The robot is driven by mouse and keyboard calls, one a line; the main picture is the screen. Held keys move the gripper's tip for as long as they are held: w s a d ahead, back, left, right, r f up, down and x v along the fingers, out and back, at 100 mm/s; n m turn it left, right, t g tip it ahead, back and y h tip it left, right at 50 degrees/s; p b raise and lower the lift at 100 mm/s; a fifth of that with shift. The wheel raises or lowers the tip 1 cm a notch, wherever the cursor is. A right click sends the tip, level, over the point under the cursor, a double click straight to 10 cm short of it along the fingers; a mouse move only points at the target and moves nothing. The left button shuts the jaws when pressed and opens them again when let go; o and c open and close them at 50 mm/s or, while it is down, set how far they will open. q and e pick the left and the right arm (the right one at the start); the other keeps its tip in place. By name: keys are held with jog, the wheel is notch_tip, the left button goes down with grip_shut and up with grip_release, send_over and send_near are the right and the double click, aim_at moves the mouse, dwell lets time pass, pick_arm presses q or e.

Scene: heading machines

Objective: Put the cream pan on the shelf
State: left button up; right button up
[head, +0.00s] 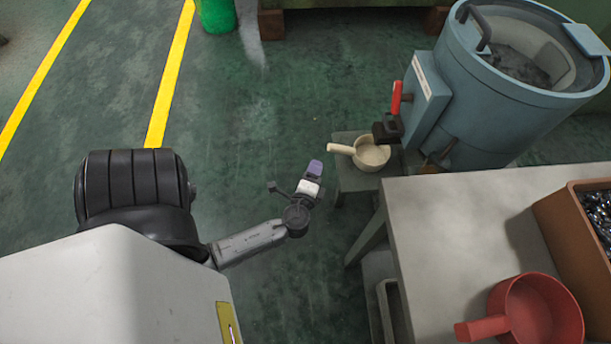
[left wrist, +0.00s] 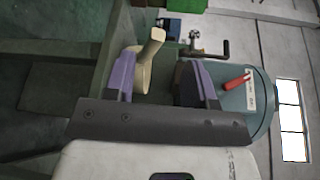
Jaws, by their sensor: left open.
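The cream pan (head: 372,157) sits on a small grey stand (head: 352,177) beside the blue machine in the head view, its handle pointing left. My left gripper (head: 315,168), with purple fingers, is open and empty, left of the handle and apart from it. In the sideways left wrist view, the pan (left wrist: 133,78) and its raised handle appear beyond my open left gripper (left wrist: 160,80), partly behind one finger. A low shelf-like surface (head: 378,270) shows under the grey table; I cannot tell whether it is the task's shelf. My right gripper is not in view.
The blue round machine (head: 520,110) with a red-handled lever (head: 397,97) stands close behind the pan. The grey table (head: 450,230) holds a red pan (head: 535,310) and a brown bin (head: 565,220) of metal parts.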

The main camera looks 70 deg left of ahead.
pick_arm(q)
jog(key=s+d+r+n+g+h, duration=0.1)
jog(key=s+d+n+g+h, duration=0.2)
jog(key=d, duration=0.6)
jog(key=s+d+r+n+g+h, duration=0.1)
jog(key=s+d+n+g+h, duration=0.2)
jog(key=s+d+h, duration=0.4)
jog(key=d+n+h, duration=0.1)
jog(key=d+h, duration=0.1)
jog(key=h, duration=0.1)
jog(key=shift+s+d+g+h, duration=0.15)
jog(key=shift+d+g+h, duration=0.1)
jog(key=shift+g+h, duration=0.05)
